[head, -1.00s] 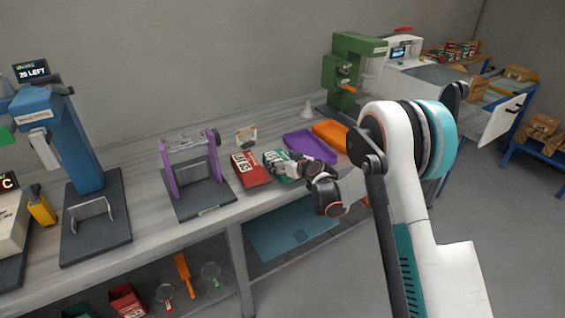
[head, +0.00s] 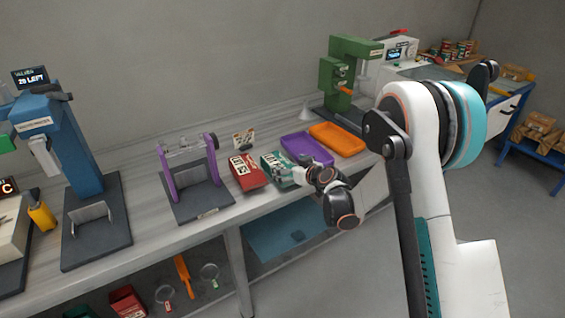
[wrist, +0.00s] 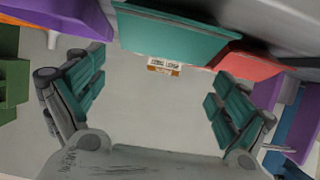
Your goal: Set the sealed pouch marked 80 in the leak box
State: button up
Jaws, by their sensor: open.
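I cannot read a number on either. My gripper (head: 303,172) is just to the right of the green pouch and partly covers its right end. In the wrist view my gripper (wrist: 158,98) is open, with nothing between its fingers. I cannot tell for sure which thing is the leak box; a white unit with a small display (head: 398,52) stands at the back right.
A purple tray (head: 306,148) and an orange tray (head: 338,139) lie right of the pouches. A purple-armed stand (head: 190,180) is to their left, and a small card (head: 244,138) is behind them. A green press (head: 345,80) stands at the back right.

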jog(key=shift+p+v, duration=0.45)
jog(key=shift+v, duration=2.2)
